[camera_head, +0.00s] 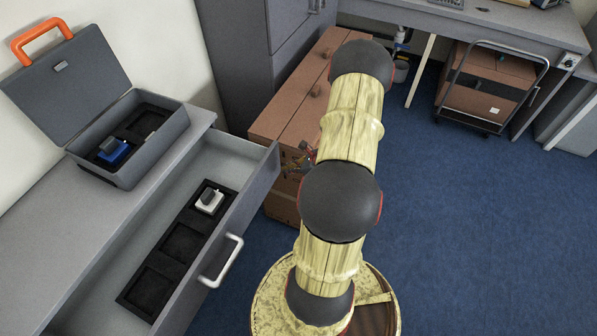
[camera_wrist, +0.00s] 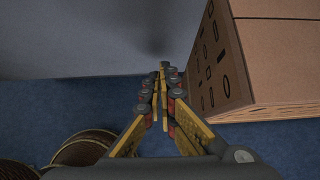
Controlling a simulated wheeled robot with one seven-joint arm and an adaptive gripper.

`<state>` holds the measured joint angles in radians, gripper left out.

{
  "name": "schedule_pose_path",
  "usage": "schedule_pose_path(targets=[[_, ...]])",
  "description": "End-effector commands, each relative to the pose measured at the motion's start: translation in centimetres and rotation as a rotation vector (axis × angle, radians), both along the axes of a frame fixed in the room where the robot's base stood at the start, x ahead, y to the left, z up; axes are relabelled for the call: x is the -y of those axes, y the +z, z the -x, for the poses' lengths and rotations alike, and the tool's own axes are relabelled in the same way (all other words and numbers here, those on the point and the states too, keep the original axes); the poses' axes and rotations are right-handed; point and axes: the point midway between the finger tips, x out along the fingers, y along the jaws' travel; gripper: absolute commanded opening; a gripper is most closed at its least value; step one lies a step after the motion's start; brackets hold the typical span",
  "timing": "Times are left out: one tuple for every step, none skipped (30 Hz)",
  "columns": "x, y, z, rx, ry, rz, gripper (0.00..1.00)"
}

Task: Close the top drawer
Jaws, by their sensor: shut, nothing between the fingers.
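The top drawer (camera_head: 262,186) of the grey cabinet (camera_head: 40,240) stands pulled out in the head view. A white handle (camera_head: 224,262) is on its front. Inside lies a black tray (camera_head: 180,247) with square recesses; one holds a small white and dark part (camera_head: 209,200). My gripper (camera_wrist: 163,68) shows in the wrist view with its fingers together and nothing between them. A grey surface fills the top left of that view; I cannot tell which one it is.
An open grey case (camera_head: 150,150) with an orange handle and a blue part (camera_head: 113,152) stands on the cabinet. Cardboard boxes (camera_head: 285,115) stand behind the drawer; one shows at right in the wrist view (camera_wrist: 275,60). A trolley (camera_head: 490,90) is under the desk. Blue floor at right is clear.

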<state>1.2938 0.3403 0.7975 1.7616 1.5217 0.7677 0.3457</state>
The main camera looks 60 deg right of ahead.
Motion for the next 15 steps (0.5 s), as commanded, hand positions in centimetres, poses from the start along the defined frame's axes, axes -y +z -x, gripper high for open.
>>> schedule_pose_path(targets=[[-0.1,0.0,-0.7,0.000,0.002,0.001,0.00],[-0.1,0.0,-1.0,0.000,0.003,0.001,0.00],[-0.1,0.0,-1.4,0.000,0.002,0.001,0.00],[-0.2,0.0,-1.6,-0.001,0.002,0.001,0.00],[-0.2,0.0,-1.8,-0.001,0.001,0.000,0.00],[-0.2,0.0,-2.0,-0.001,0.001,0.001,0.00],[-0.2,0.0,-2.1,-0.001,0.001,0.001,0.00],[-0.2,0.1,-2.2,-0.001,0.001,0.001,0.00],[-0.2,0.1,-2.2,-0.001,0.000,0.000,0.00],[-0.2,0.1,-2.3,-0.001,0.000,0.000,0.00],[-0.2,0.1,-2.3,-0.001,0.000,0.000,0.00],[-0.2,0.1,-2.3,-0.001,0.000,0.000,0.00],[-0.2,0.1,-2.3,-0.001,0.000,0.000,0.00],[-0.2,0.1,-2.3,-0.001,0.000,0.000,0.00],[-0.2,0.1,-2.3,-0.001,0.000,0.000,0.00]])
